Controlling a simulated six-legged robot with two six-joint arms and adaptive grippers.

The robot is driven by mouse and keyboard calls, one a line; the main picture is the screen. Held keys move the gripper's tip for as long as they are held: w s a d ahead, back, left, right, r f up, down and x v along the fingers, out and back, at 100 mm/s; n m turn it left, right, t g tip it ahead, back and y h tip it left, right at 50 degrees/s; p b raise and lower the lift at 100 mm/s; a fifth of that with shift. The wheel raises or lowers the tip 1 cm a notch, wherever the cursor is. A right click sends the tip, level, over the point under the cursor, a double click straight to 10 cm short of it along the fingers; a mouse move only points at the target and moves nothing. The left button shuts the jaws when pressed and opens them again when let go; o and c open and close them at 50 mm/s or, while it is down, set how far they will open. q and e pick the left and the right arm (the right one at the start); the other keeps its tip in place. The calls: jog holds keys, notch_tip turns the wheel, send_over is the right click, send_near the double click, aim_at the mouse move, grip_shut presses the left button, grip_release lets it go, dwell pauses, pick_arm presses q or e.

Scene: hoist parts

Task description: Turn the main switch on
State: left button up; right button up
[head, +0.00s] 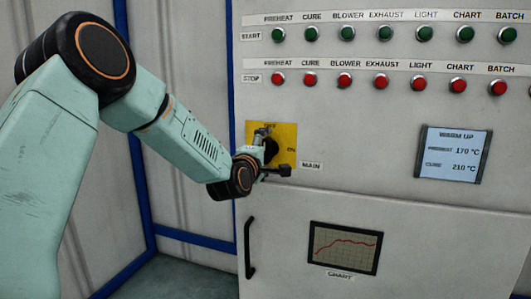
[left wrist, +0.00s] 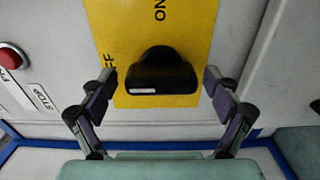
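The main switch is a black knob (left wrist: 162,72) on a yellow plate (head: 289,136) labelled MAIN, with OFF at the top and ON at the right in the head view. In the left wrist view ON is at the top and OFF, partly hidden, at the left. A white mark on the knob lies on its half toward OFF. My left gripper (head: 272,151) is at the plate and hides part of the knob. In the left wrist view my left gripper (left wrist: 159,82) is open, one finger on each side of the knob, with gaps between. My right gripper is not in view.
Green START buttons (head: 347,33) and red STOP buttons (head: 344,80) line the panel above. A display (head: 453,154) is at the right. A black door handle (head: 249,248) and a chart window (head: 345,248) are below the switch.

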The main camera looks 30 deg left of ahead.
pick_arm(q)
jog(key=shift+w+f, duration=0.1)
jog(key=c, duration=1)
jog(key=shift+c, duration=0.2)
jog(key=m+p, duration=0.3)
jog(key=m, duration=0.1)
jog(key=m+p, duration=0.3)
jog(key=m, duration=0.2)
jog(key=shift+p, duration=0.4)
jog(key=m+p, duration=0.3)
jog(key=m, duration=0.1)
jog(key=shift+m+p, duration=1.75)
jog(key=shift+m, duration=0.65)
